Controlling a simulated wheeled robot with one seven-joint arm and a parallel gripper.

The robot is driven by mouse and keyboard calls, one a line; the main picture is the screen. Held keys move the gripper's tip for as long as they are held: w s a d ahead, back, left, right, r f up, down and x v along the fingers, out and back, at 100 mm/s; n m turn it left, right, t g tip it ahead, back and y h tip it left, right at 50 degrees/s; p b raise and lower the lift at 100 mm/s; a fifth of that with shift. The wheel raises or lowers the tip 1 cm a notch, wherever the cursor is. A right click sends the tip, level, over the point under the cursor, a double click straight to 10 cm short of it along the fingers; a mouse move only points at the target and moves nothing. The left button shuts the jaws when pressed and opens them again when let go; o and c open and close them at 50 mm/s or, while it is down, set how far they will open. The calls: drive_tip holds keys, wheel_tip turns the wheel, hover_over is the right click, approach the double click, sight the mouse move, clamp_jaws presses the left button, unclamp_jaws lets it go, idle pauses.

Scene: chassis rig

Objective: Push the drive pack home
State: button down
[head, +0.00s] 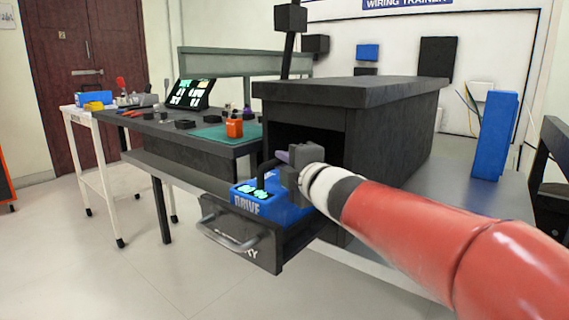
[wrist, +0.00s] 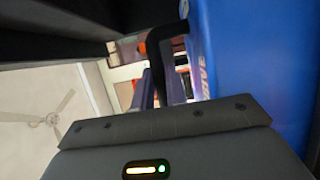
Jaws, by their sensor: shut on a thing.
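The blue drive pack (head: 285,214), lettered DRIVE, juts out at the front of the dark chassis (head: 385,125) in the head view. It has lit green readouts and a black handle (head: 262,168). In the wrist view its blue face (wrist: 250,60) fills the right side, and the handle (wrist: 172,62) stands beside it. My gripper (head: 284,158) is at the handle and shut on it; the purple fingers (wrist: 150,88) show there in the wrist view. The chassis opening behind is dark. My gripper and arm hide part of the pack and opening, so its depth inside cannot be told.
A dark drawer front (head: 240,243) with a grey bar handle sits just below the pack, sticking out. A bench (head: 150,128) with an orange bottle (head: 234,128) and small parts stands to the left. A blue block (head: 494,135) stands at right. The floor at front left is clear.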

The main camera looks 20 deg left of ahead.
drive_tip(key=shift+f+b, duration=0.35)
drive_tip(key=shift+b, duration=0.15)
drive_tip(key=c, duration=1.3)
unclamp_jaws()
drive_tip(key=shift+s, duration=0.1)
drive_tip(key=shift+c, duration=0.2)
drive_tip(key=shift+f, duration=0.35)
drive_tip(key=v, duration=0.7)
drive_tip(key=shift+s+d+r+p, duration=0.3)
drive_tip(key=shift+d+p, duration=0.05)
drive_tip(key=shift+p, duration=0.05)
